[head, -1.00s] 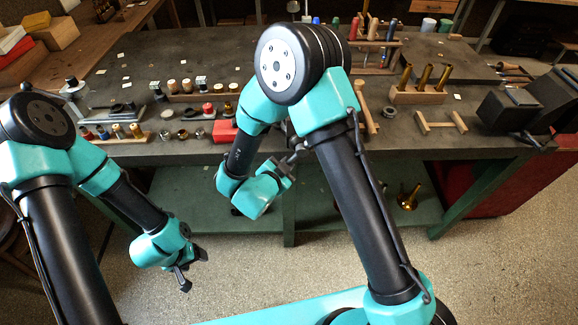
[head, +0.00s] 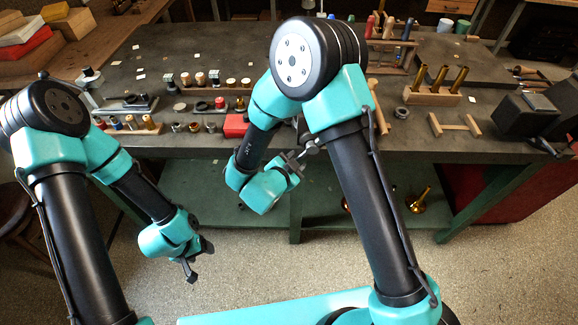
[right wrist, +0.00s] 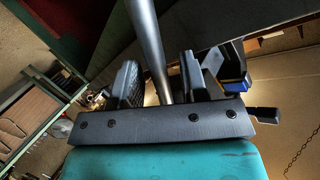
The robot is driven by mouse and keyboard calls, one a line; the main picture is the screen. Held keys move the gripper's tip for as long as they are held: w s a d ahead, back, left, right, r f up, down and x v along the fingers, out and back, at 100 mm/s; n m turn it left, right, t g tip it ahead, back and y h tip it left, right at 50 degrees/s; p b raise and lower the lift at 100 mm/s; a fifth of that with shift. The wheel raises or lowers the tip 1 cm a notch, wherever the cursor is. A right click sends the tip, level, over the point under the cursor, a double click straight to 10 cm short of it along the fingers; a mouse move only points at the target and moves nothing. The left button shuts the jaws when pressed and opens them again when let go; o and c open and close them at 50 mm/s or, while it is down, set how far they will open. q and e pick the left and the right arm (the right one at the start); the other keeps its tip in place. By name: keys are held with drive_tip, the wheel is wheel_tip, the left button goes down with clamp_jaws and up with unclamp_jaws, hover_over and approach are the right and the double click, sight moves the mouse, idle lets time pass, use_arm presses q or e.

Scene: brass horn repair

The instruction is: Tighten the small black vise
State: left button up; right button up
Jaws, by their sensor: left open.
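A black vise (head: 525,112) stands at the bench's right end in the head view, its handle toward the front edge. I cannot tell whether it is the small one. My right gripper (head: 294,162) is just in front of the bench's front edge, beside a small metal piece (head: 310,147). In the right wrist view, my right gripper (right wrist: 159,62) has its two fingers apart, with a grey metal bar (right wrist: 146,30) between them and visible gaps on both sides. What the bar belongs to is hidden. My left gripper (head: 197,258) is open and empty, low in front of the bench.
The bench (head: 480,150) carries small parts at left, a red block (head: 235,126), a wooden stand with brass tubes (head: 432,95) and a wooden cradle (head: 455,126). Brass horn parts (head: 420,198) lie on the green lower shelf. The floor in front is clear.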

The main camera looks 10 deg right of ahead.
drive_tip(key=v, duration=1.7)
drive_tip(key=shift+s, duration=0.2)
drive_tip(key=shift+a, duration=0.1)
drive_tip(key=shift+c, duration=0.2)
